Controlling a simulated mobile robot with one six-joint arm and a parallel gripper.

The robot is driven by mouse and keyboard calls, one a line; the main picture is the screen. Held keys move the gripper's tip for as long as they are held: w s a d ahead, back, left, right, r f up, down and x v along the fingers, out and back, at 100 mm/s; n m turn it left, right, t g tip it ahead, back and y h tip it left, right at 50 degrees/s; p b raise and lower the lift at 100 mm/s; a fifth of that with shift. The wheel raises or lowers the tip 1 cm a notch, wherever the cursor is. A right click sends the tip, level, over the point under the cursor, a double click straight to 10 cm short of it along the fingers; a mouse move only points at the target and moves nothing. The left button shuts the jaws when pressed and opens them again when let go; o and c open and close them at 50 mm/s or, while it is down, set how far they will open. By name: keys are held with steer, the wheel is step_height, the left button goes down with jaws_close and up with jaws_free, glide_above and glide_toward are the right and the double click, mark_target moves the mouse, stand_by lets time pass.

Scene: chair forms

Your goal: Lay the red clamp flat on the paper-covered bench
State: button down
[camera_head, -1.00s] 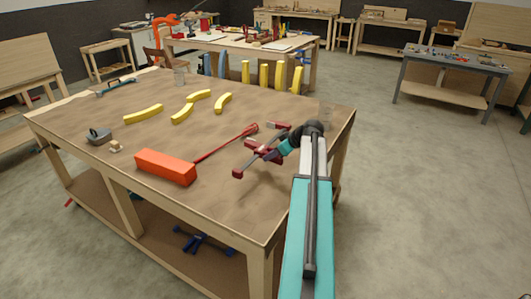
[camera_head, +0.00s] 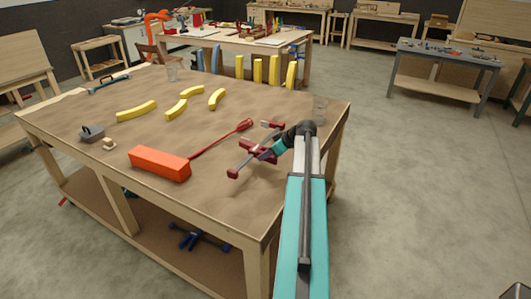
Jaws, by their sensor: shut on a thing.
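The red clamp (camera_head: 234,173) has dark red end pieces and a grey bar, and sits over the near right part of the paper-covered bench (camera_head: 215,205). My gripper (camera_head: 266,153) is shut on the clamp around its middle. The clamp's bar runs slantwise, from near left to far right. A soft shadow lies on the brown paper below it, and it looks a little above the surface; the exact gap cannot be told. My gripper and wrist hide part of the clamp.
An orange mallet (camera_head: 160,163) with a long red handle lies just left of the clamp. The front right paper is clear.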

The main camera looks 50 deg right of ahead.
mark_target(277, 159)
steer(key=shift+f, duration=1.55)
steer(key=shift+f+b, duration=1.3)
steer(key=shift+f, duration=0.1)
steer(key=c, duration=1.3)
jaws_free()
steer(key=shift+c, duration=0.2)
steer(key=shift+s, duration=0.1)
steer(key=shift+v, duration=4.4)
